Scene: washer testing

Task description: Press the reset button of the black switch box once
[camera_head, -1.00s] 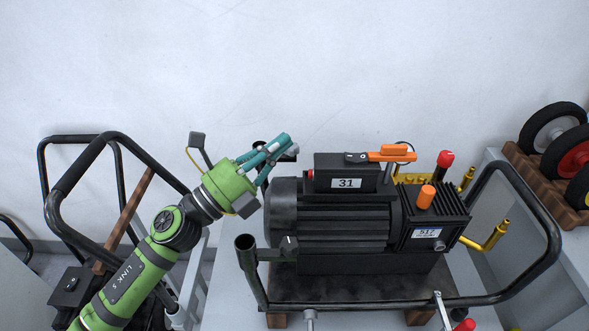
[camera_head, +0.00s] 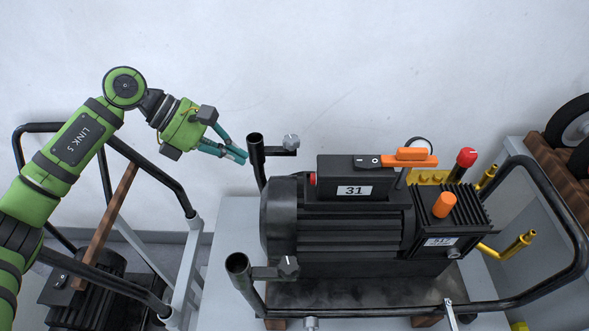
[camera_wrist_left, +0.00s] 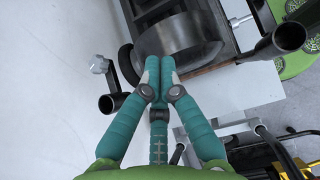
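The black switch box (camera_head: 340,170) with a "31" label sits on top of the finned black motor (camera_head: 350,235). A red button (camera_head: 312,179) shows at its left end, and a black rocker switch (camera_head: 367,161) is on its top. My left gripper (camera_head: 241,156), with teal fingers, is left of the box and apart from it. In the left wrist view its fingers (camera_wrist_left: 160,72) meet at the tips, with nothing between them, before the motor's rounded end (camera_wrist_left: 180,35). My right gripper is not in view.
Black upright tubes (camera_head: 256,150) of the cart frame stand between my left gripper and the motor. An orange handle (camera_head: 412,157), orange cap (camera_head: 444,205) and red knob (camera_head: 466,157) are at the right. Another cart (camera_head: 165,175) is at the left. The wall area above is clear.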

